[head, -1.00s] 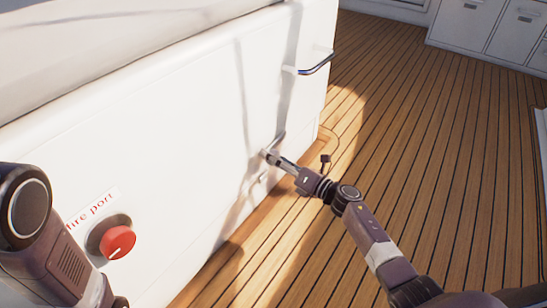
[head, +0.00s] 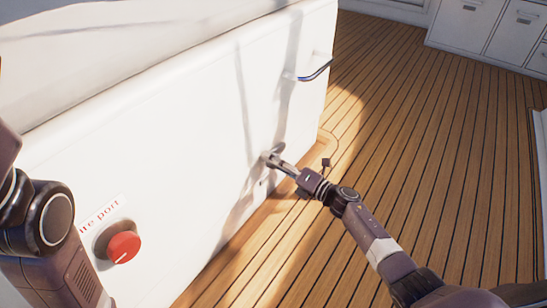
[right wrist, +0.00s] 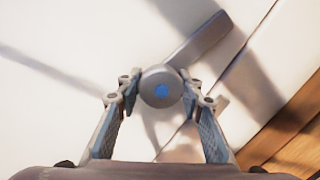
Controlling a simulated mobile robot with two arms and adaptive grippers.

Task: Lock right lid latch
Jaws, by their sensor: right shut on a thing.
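The right lid latch is a grey metal part with a round knob and a flat lever on the white hatch wall. In the head view the gripper mostly hides the latch. My left arm is at the left edge, its gripper out of view.
A red knob (head: 124,247) labelled "fire port" is on the white wall (head: 190,140) at lower left. A dark blue and metal handle (head: 315,71) sticks out near the wall's far end. The wooden deck (head: 420,130) is open to the right, with white cabinets (head: 490,28) behind.

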